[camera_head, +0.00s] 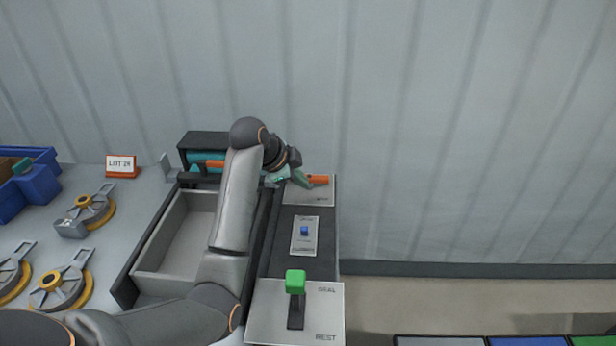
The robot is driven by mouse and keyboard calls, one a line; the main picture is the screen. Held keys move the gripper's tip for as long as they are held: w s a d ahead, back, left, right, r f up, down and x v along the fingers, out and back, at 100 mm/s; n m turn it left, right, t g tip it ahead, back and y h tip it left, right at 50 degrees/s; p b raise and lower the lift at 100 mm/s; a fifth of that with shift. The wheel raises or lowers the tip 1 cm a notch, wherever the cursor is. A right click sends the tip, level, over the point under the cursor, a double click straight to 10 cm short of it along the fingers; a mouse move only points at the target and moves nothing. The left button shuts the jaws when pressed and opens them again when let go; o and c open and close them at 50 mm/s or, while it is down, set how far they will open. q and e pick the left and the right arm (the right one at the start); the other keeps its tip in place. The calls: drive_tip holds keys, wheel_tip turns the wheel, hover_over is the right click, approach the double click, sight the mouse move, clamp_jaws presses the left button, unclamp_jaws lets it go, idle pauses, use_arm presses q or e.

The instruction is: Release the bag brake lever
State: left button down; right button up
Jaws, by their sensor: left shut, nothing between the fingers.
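An orange-handled lever (318,179) sits on a light plate (318,196) at the far end of the dark panel; I take it as the bag brake lever. The small print on the plate is too blurred to read. My left gripper (303,181) is shut and empty, with its fingertips right beside the left end of the orange handle. I cannot tell whether they touch it. Part of the plate is hidden behind the gripper. My right gripper is not in view.
A green-knobbed lever (295,282) stands on a plate marked SEAL and REST. A blue button (304,230) sits on the middle plate. A grey open tray (165,250) lies left of my arm, with a dark unit holding teal rolls (205,157) behind. Several round hooked parts (62,285) lie left.

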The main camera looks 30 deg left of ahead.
use_arm(q)
drive_tip(key=shift+w+a, duration=0.15)
drive_tip(key=shift+a, duration=0.35)
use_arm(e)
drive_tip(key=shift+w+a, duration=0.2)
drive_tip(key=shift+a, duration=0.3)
use_arm(q)
drive_tip(key=x, duration=0.9)
drive_tip(key=shift+w+d+f, duration=0.1)
drive_tip(key=shift+w+f, duration=0.05)
drive_tip(key=shift+w+a+f, duration=0.1)
drive_tip(key=shift+w+a, duration=0.15)
drive_tip(key=shift+w, duration=0.35)
drive_tip(key=shift+w+a+f, duration=0.1)
drive_tip(key=shift+w+a, duration=0.15)
drive_tip(key=shift+w, duration=0.3)
drive_tip(key=shift+w+a, duration=0.4)
drive_tip(key=shift+w, duration=0.4)
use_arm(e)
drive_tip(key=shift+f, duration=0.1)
